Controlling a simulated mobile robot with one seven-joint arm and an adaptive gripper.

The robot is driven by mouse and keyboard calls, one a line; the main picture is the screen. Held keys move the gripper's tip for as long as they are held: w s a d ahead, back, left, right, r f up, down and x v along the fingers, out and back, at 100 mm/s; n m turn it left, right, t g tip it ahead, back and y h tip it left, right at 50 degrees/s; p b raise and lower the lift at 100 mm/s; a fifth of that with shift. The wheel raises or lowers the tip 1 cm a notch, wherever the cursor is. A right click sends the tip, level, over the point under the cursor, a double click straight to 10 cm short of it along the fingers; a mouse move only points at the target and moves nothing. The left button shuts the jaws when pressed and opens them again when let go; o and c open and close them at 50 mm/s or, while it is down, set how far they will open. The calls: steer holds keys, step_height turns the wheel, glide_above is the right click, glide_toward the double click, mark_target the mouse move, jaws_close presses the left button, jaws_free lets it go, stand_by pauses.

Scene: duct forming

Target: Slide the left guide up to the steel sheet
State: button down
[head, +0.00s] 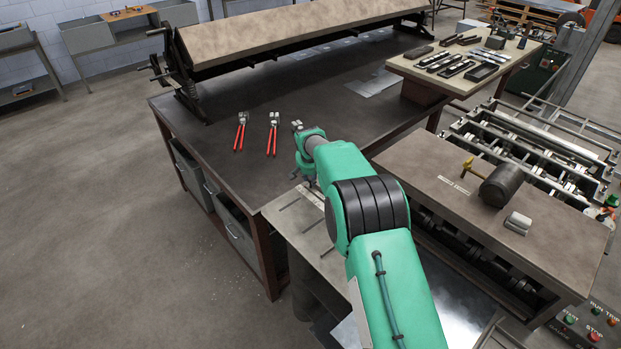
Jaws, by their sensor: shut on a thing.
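My green arm reaches out over the near metal table (283,219), and its wrist is above the table's far end. Only a small dark part of my gripper (295,175) shows beside the wrist. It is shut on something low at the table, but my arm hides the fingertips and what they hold. I cannot make out the left guide clearly. A bright steel surface (455,312), perhaps the steel sheet, shows to the right of my arm. My arm covers its left part, so the gap to the guide cannot be seen.
A dark workbench (270,95) beyond carries two red-handled tools (241,130) (273,133) and a long bending brake (300,30). At right stands a roller machine (530,150) with a brown cover (425,170) bearing a dark motor (503,185). Open floor lies at left.

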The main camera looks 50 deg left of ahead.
steer(key=d, duration=1)
steer(key=d+b, duration=0.1)
steer(key=d, duration=0.9)
steer(key=shift+w+d+r+b, duration=0.15)
steer(key=shift+b, duration=0.15)
steer(key=c, duration=1.6)
jaws_free()
steer(key=shift+o, duration=0.2)
steer(key=shift+r, duration=0.15)
steer(key=v, duration=1.1)
steer(key=shift+s+r, duration=0.2)
steer(key=shift+d, duration=0.1)
